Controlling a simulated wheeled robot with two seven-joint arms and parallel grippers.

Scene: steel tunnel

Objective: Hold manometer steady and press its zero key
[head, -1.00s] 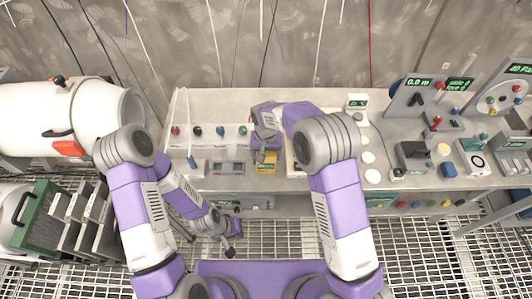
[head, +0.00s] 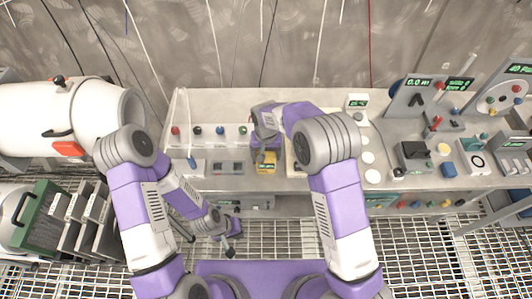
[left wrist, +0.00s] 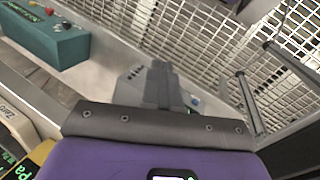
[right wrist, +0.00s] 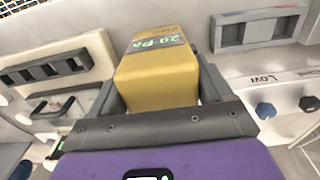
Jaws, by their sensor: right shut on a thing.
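The manometer (right wrist: 155,75) is a yellow box with a green display reading 20 Pa. My right gripper (right wrist: 160,90) has one finger on each side of it and is shut on it. In the head view the manometer (head: 266,163) is at the bench's front part, below my right gripper (head: 266,148). My left gripper (head: 232,232) is low in front of the bench, apart from the manometer. In the left wrist view its fingers (left wrist: 161,85) are together with nothing between them. A yellow edge, a "Pa" display and a "Zero" label show at that view's lower left.
The steel bench (head: 220,105) carries a row of coloured knobs (head: 209,132) behind the manometer and several instruments at the right. A green box (left wrist: 50,35) shows in the left wrist view. Grating floor lies in front.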

